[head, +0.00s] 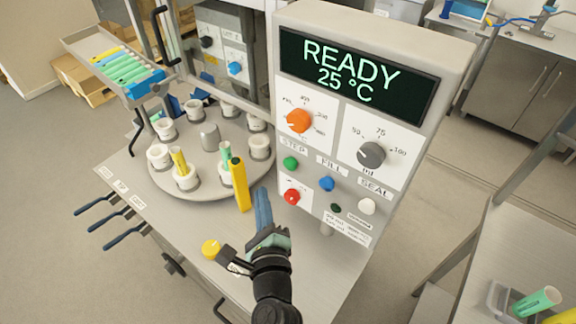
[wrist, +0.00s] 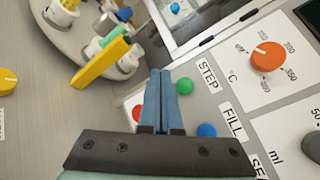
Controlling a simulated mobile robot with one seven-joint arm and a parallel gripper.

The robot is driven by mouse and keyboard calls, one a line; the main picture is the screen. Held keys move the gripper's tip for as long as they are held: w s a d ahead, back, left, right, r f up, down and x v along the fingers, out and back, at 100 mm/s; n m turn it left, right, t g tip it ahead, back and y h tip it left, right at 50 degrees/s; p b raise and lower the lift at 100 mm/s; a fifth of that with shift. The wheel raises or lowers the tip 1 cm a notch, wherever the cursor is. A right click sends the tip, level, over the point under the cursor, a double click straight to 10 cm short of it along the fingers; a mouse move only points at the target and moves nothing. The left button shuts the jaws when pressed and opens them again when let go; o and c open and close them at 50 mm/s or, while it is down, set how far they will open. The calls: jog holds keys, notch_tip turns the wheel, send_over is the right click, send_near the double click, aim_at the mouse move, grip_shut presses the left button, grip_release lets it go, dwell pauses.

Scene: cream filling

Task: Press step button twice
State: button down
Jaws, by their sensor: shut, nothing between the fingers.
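The green button (head: 291,163) under the STEP label sits on the front panel of the filling machine (head: 375,125), left of the blue FILL button (head: 327,184). The display reads READY 25 °C. My gripper (head: 262,192) is shut and empty, in front of the panel and to the lower left of the green button. In the wrist view my shut blue fingers (wrist: 165,78) point up, and the green STEP button (wrist: 184,86) shows just right of their tips. The fingers look apart from the button; the exact gap in depth I cannot tell.
A red button (head: 292,196) and a white SEAL button (head: 366,206) are on the same panel. A rotary table (head: 215,185) with several cups stands left. A yellow nozzle piece (head: 240,185) stands close left of my fingers. A yellow knob (head: 211,249) is on the front left.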

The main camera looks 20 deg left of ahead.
jog(key=w+d+b, duration=0.1)
jog(key=w+d, duration=0.1)
jog(key=w, duration=0.3)
jog(key=shift+w, duration=0.35)
jog(key=shift+w, duration=0.1)
dwell(1.7)
jog(key=shift+w+d+b, duration=0.15)
jog(key=shift+w+b, duration=0.15)
jog(key=shift+w+d, duration=0.25)
jog(key=shift+w, duration=0.25)
dwell(1.0)
jog(key=shift+s, duration=0.1)
jog(key=shift+s+a, duration=0.35)
jog(key=shift+s, duration=0.5)
jog(key=s, duration=0.1)
jog(key=s+a+p, duration=0.1)
jog(key=s, duration=0.1)
jog(key=s+p, duration=0.1)
jog(key=shift+s+a, duration=0.35)
jog(key=shift+a, duration=0.05)
